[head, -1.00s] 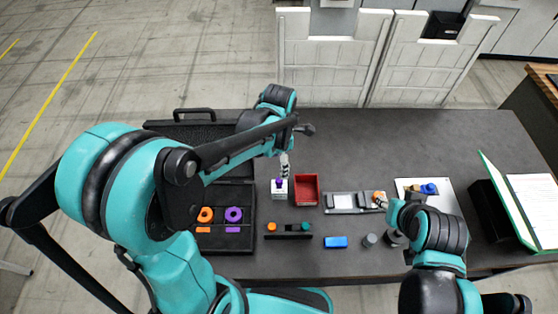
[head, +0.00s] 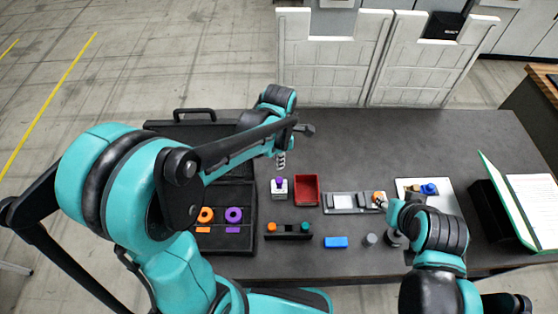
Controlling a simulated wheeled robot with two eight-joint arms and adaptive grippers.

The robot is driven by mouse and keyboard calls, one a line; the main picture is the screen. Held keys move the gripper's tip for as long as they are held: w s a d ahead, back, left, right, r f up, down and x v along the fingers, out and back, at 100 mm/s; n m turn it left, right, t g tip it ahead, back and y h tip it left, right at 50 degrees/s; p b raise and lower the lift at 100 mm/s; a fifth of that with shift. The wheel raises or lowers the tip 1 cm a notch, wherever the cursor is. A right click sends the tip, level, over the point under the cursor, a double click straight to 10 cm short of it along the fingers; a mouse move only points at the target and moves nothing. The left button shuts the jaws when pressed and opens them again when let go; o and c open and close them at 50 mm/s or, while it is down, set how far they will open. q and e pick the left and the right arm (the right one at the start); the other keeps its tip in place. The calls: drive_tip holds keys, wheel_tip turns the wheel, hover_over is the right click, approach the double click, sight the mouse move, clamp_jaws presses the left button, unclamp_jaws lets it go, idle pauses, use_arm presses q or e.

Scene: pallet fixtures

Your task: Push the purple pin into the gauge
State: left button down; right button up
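The purple pin (head: 279,182) stands upright in the top of a small white block, which looks to be the gauge (head: 280,194), left of the red bin. How deep the pin sits is too small to tell. My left gripper (head: 281,166) points down just above the pin, with a small gap between them. Its fingers look close together, but too small to tell open from shut. My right gripper (head: 381,203) is at the right end of the grey fixture, beside an orange part (head: 378,196), and is mostly hidden by its arm.
A red bin (head: 306,190) stands right of the white block. A black case (head: 247,220) with orange and purple rings lies to the left. A black rack (head: 288,237), a blue block (head: 335,242) and a grey fixture (head: 346,211) are nearby. The table's back middle is clear.

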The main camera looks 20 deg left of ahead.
sight(279, 180)
idle(0.5)
use_arm(q)
drive_tip(key=shift+f+b, duration=2.8)
drive_tip(key=shift+f, duration=0.5)
drive_tip(key=shift+f, duration=0.1)
drive_tip(key=shift+f+b, duration=0.75)
wheel_tip(279, 180, up, 8)
drive_tip(key=p, duration=0.6)
